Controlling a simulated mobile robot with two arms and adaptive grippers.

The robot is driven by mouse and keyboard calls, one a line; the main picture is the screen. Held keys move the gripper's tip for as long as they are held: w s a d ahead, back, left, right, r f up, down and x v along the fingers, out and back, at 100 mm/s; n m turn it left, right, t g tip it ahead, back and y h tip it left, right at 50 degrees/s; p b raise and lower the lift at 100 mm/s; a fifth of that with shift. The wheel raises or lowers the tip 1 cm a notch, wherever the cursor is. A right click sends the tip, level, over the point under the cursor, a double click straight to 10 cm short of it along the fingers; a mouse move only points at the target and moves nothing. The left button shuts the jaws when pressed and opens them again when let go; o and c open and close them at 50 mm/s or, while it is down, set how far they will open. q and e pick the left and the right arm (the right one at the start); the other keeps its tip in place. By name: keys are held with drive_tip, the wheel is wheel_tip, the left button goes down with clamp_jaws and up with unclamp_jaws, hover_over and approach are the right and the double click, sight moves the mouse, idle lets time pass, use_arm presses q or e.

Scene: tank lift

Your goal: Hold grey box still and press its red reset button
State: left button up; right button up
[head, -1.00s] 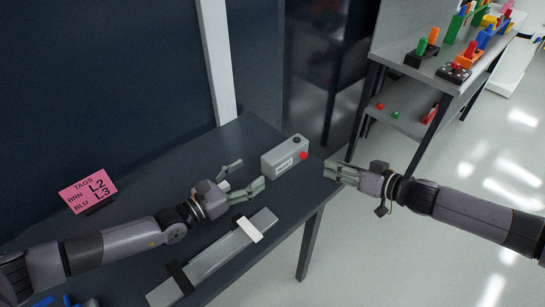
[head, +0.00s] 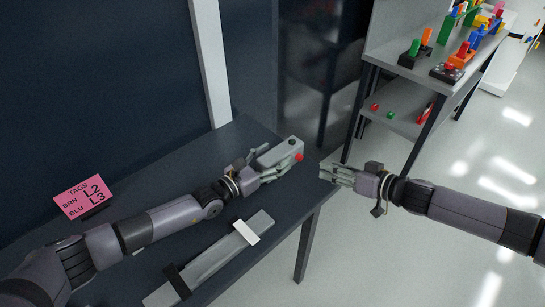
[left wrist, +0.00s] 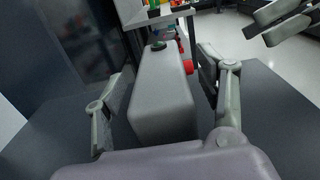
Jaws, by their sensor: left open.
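The grey box (head: 287,150) sits near the right end of the dark table. Its red button (head: 299,157) is on the end facing right, and a dark green button (head: 292,141) is on top. My left gripper (head: 270,162) is open with its fingers on either side of the box. In the left wrist view the box (left wrist: 162,95) stands between the open fingers, with gaps visible on both sides; the red button (left wrist: 188,66) shows on its right side. My right gripper (head: 328,174) is just off the table's right edge, pointing at the red-button end, apart from it; its fingers look spread.
A grey bar with a white block (head: 246,233) lies on the table in front of my left arm. A pink tag sign (head: 83,197) stands at the left. A shelf (head: 410,72) with coloured parts stands at the back right. Floor on the right is clear.

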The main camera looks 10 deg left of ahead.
use_arm(q)
drive_tip(key=shift+c, duration=0.6)
drive_tip(key=c, duration=1.3)
use_arm(e)
drive_tip(key=shift+c, duration=0.2)
clamp_jaws()
